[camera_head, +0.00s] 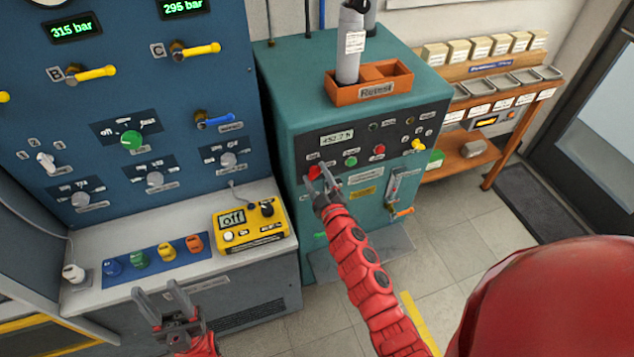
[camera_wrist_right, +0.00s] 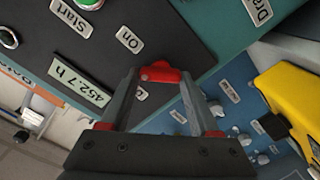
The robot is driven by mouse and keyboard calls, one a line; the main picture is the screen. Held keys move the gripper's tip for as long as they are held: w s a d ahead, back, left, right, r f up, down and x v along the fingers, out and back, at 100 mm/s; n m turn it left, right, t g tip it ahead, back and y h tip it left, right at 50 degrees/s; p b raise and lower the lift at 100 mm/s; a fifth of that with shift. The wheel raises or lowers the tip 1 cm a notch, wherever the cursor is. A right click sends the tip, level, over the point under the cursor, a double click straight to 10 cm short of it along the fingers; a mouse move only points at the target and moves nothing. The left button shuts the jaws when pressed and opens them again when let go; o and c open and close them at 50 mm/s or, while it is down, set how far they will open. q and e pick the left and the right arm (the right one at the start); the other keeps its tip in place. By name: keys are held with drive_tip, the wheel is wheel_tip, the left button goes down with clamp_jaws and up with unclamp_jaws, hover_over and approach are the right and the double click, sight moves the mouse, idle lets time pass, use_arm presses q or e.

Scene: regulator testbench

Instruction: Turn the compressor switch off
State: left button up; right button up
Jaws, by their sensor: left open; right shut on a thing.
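The compressor is the teal cabinet (camera_head: 300,100) with a dark control panel, a display reading 452.7 h, and small buttons. Its red switch (camera_head: 314,172) sits at the panel's lower left. My right gripper (camera_head: 318,176) is at that switch. In the right wrist view the red switch (camera_wrist_right: 160,72) lies between the fingertips of my right gripper (camera_wrist_right: 160,80), which is shut on it. An "On" label (camera_wrist_right: 130,39) is beside the switch; another small label is partly hidden by a finger. My left gripper (camera_head: 158,292) is open and empty, in front of the grey bench.
A blue panel (camera_head: 110,105) with gauges, valves and knobs stands at the left. A yellow device (camera_head: 250,225) reading "off" lies on the grey bench (camera_head: 140,212). An orange tray (camera_head: 368,90) holding a grey cylinder is on the cabinet. A wooden shelf (camera_head: 480,120) stands right.

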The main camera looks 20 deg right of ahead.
drive_tip(key=n+b, duration=0.4)
drive_tip(key=n, duration=0.1)
drive_tip(key=shift+a+f+n, duration=0.15)
drive_tip(key=shift+f+n, duration=0.15)
drive_tip(key=shift+f, duration=0.1)
drive_tip(key=shift+r+n+b, duration=0.1)
drive_tip(key=shift+n+b, duration=1.1)
drive_tip(key=shift+n, duration=1)
drive_tip(key=o, duration=1.4)
drive_tip(key=shift+c, duration=0.2)
